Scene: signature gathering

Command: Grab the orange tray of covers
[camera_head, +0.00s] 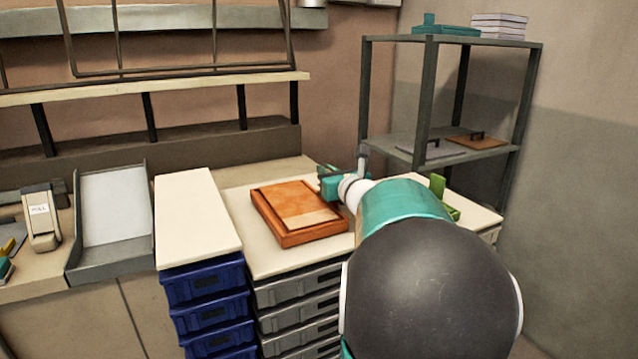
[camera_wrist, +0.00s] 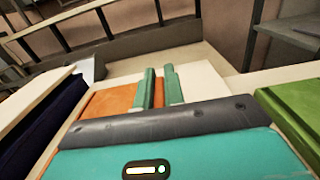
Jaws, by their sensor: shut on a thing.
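The orange tray (camera_head: 290,238) lies on a cream top in the middle of the head view, with flat orange-brown covers (camera_head: 296,202) in it. My gripper (camera_head: 328,184) is at the tray's right side, towards the back. In the wrist view, the tray (camera_wrist: 108,104) shows left of and between the two green fingers (camera_wrist: 160,72). The fingers are close together, shut on the tray's right wall. The tray looks flat on the top, and I see no gap under it. My arm hides part of the area to its right.
A cream-topped stack of blue drawers (camera_head: 203,284) stands close on the left, higher than the tray's top. Grey drawers (camera_head: 297,290) are below the tray. A green object (camera_head: 440,190) stands right of my arm. A grey shelf (camera_head: 430,100) stands behind at right.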

